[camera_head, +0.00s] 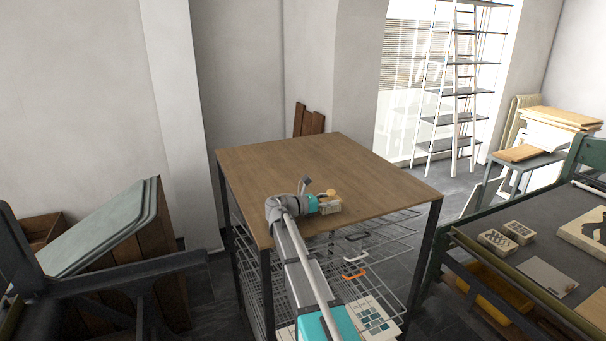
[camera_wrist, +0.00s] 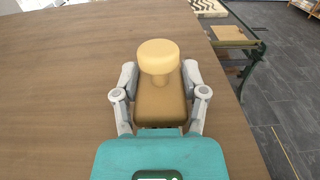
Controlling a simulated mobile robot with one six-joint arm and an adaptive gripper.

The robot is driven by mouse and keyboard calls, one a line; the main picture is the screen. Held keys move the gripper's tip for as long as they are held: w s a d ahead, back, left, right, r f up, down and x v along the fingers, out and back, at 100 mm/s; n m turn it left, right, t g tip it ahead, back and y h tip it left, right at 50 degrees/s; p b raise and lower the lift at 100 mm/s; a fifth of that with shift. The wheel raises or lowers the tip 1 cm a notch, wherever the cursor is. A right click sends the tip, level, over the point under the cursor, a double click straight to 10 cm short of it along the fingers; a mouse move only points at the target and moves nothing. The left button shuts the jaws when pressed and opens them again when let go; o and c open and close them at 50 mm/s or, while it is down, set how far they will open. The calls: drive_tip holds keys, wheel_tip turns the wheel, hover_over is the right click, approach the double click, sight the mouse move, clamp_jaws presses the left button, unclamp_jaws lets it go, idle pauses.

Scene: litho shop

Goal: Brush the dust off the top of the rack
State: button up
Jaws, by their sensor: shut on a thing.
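The rack's top (camera_head: 330,160) is a flat brown wooden board on a dark frame with wire shelves below. My gripper (camera_head: 322,204) is over the near part of the board, right at or just above its surface. In the wrist view my gripper (camera_wrist: 160,85) is shut on a brush (camera_wrist: 158,57), a brown block with a round yellow knob, one finger on each side. The brush's knob also shows in the head view (camera_head: 331,192). The bristles are hidden, and I cannot tell whether they touch the board. I can make out no dust on the board (camera_wrist: 65,80).
A green-framed press bed (camera_head: 530,250) with small blocks on it stands close at the right. Boards and a dark metal frame (camera_head: 110,272) stand at the left. A shelf ladder (camera_head: 455,90) is at the back. The rack top's far part is clear.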

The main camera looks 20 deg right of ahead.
sight(331, 191)
drive_tip(key=shift+s+r+p, duration=0.2)
drive_tip(key=shift+r+p, duration=0.2)
drive_tip(key=shift+r, duration=0.05)
drive_tip(key=shift+w+r+p, duration=0.25)
drive_tip(key=shift+r+p, duration=0.3)
drive_tip(key=shift+r, duration=0.15)
drive_tip(key=shift+s+r+p, duration=0.15)
drive_tip(key=shift+r+p, duration=0.35)
drive_tip(key=shift+r, duration=0.05)
wheel_tip(331, 191, up, 5)
drive_tip(key=p, duration=0.4)
drive_tip(key=shift+f+p, duration=0.2)
drive_tip(key=shift+p, duration=0.1)
drive_tip(key=shift+f, duration=0.1)
